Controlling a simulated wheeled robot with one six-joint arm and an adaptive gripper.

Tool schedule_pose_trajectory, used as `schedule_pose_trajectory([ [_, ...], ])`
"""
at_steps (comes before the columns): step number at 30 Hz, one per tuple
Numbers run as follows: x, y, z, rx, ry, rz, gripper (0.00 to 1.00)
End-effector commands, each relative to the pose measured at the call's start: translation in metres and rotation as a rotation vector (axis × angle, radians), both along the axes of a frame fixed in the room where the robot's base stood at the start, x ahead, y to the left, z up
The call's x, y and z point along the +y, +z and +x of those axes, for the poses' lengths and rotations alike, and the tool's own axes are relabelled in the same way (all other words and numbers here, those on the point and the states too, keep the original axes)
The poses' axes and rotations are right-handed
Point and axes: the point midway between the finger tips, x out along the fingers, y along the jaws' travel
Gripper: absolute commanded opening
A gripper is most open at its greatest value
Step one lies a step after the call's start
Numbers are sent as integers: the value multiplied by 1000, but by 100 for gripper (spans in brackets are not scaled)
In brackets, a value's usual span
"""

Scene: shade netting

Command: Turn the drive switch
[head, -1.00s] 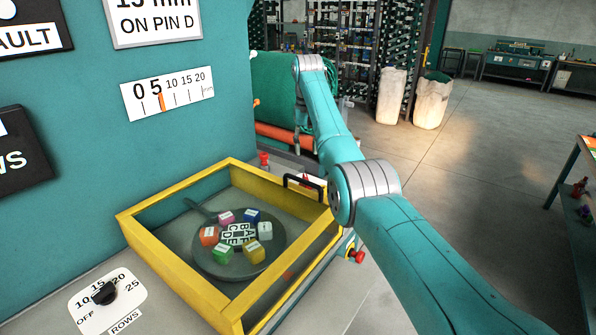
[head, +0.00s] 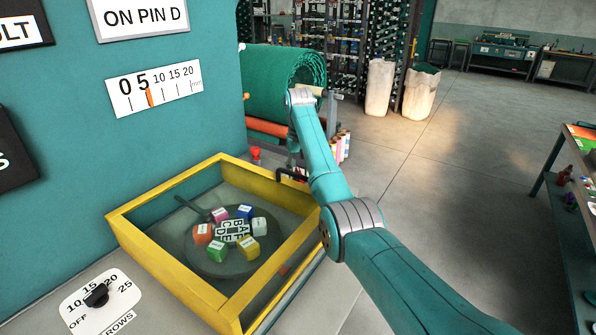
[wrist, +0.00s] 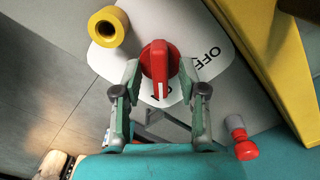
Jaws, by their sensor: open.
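The drive switch, a red rotary knob with a raised bar handle (wrist: 159,62), sits on a white plate (wrist: 120,60) in the wrist view. The plate reads OFF to the right of the knob; a second label below it is mostly covered. The bar lies roughly upright in the picture. My gripper (wrist: 160,78) is open, with one fingertip on each side of the knob. I cannot tell whether the fingertips touch it. In the head view the drive switch and my gripper are hidden from sight, and only my arm shows.
A yellow cylinder (wrist: 109,27) stands close left of the switch. A yellow frame (wrist: 268,50) and a red button (wrist: 245,150) are to its right. In the head view, a yellow-framed guard (head: 135,238) surrounds coloured blocks, and a black ROWS dial (head: 97,295) is at lower left.

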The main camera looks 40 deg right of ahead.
Motion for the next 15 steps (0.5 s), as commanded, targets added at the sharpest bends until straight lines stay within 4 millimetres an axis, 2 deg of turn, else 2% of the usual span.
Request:
schedule_pose_trajectory([
  [5, 0, 0, 0, 0, 0, 0, 42],
  [10, 0, 0, 0, 0, 0, 0, 2],
  [15, 0, 0, 0, 0, 0, 0, 0],
])
